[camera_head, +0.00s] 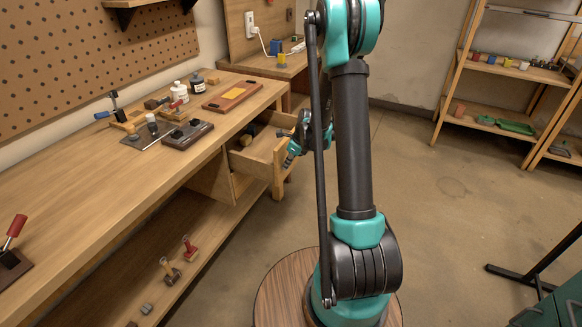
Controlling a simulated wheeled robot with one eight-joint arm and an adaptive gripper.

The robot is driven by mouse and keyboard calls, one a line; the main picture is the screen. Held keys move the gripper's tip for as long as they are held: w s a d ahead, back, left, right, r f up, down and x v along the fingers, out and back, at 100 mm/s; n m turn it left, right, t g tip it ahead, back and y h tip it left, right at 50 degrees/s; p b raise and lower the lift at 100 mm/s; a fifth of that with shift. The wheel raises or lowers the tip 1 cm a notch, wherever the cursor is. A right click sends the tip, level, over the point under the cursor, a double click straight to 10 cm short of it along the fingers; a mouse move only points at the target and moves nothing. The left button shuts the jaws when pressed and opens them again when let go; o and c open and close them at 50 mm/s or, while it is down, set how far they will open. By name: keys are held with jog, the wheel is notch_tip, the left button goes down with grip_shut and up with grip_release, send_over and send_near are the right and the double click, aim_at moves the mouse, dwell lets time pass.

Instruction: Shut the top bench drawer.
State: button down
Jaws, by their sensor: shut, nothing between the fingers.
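The top bench drawer (252,166) is a pale wooden drawer that stands pulled out from under the workbench, to the left of my arm. Its inside is partly visible and holds a few dark items (250,132). My gripper (288,161) is small in the head view, teal and dark, at the outer side of the drawer's front panel (280,167). It is shut and empty. I cannot tell whether the fingertips touch the panel. My arm hides part of the space to the right of the drawer.
The workbench top (80,185) holds bottles (180,92), a tray (230,96) and several tools. A lower shelf (130,270) carries stamp-like items. A wooden shelf rack (510,70) stands at the back right. The floor (450,190) between is mostly clear.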

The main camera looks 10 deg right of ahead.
jog(key=w+a, duration=0.3)
jog(key=a, duration=0.1)
jog(key=w+a, duration=0.3)
jog(key=a, duration=0.1)
jog(key=w+a, duration=0.3)
jog(key=a, duration=0.2)
jog(key=shift+w, duration=0.25)
